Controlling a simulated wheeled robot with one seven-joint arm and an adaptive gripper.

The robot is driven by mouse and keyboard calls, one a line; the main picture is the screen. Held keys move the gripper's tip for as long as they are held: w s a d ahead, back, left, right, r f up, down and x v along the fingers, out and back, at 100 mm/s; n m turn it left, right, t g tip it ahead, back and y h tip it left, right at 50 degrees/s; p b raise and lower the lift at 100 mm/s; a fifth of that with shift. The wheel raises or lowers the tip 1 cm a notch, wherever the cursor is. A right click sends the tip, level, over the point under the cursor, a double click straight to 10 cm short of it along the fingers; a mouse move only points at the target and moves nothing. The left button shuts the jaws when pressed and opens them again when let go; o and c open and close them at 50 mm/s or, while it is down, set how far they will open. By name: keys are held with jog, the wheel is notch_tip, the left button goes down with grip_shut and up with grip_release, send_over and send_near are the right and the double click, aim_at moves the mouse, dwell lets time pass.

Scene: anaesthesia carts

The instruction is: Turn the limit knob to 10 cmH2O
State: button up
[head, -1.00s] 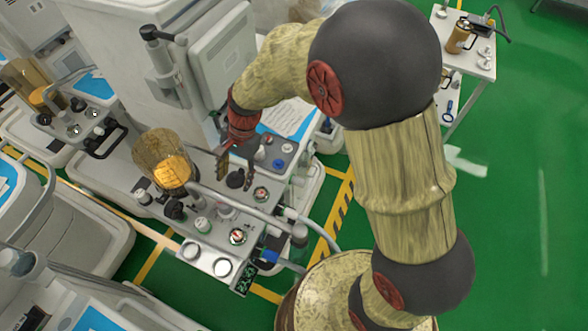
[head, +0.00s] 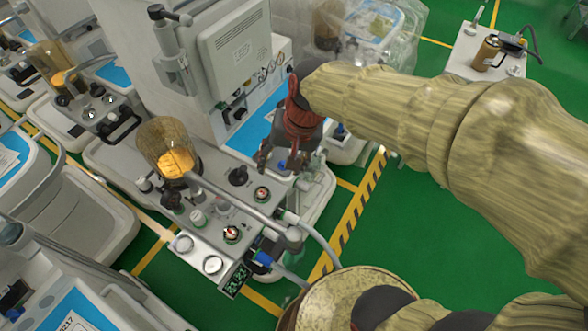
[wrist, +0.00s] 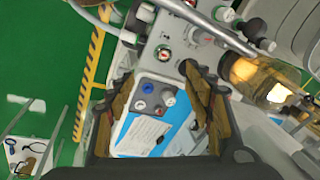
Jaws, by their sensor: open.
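No label is readable, so I cannot tell which knob is the limit knob. A black knob (head: 238,175) stands on the cart's grey control panel (head: 233,208), left of my gripper; it also shows in the wrist view (wrist: 188,68). A dial with a red mark (head: 262,193) is beside it. My gripper (head: 284,160) is open and empty above the cart's back right part. In the wrist view, a small grey block with blue (wrist: 148,87), red and white knobs shows between my open fingers (wrist: 160,92), apart from them. In the head view my gripper partly hides this block.
An amber canister (head: 165,150) and a grey tube (head: 235,205) stand left of and in front of the black knob. A tall white housing (head: 235,55) rises behind. Green floor (head: 390,230) is clear at right. A white side table (head: 470,60) is farther back.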

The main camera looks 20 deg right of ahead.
jog(key=shift+s+d+r+n+t+b, duration=0.15)
jog(key=shift+s+d+r+n, duration=0.1)
jog(key=shift+s+d, duration=0.3)
jog(key=shift+s+d+r+n+t+b, duration=0.15)
jog(key=shift+s+d+r+n, duration=0.1)
jog(key=shift+s+d, duration=0.25)
jog(key=shift+w, duration=0.1)
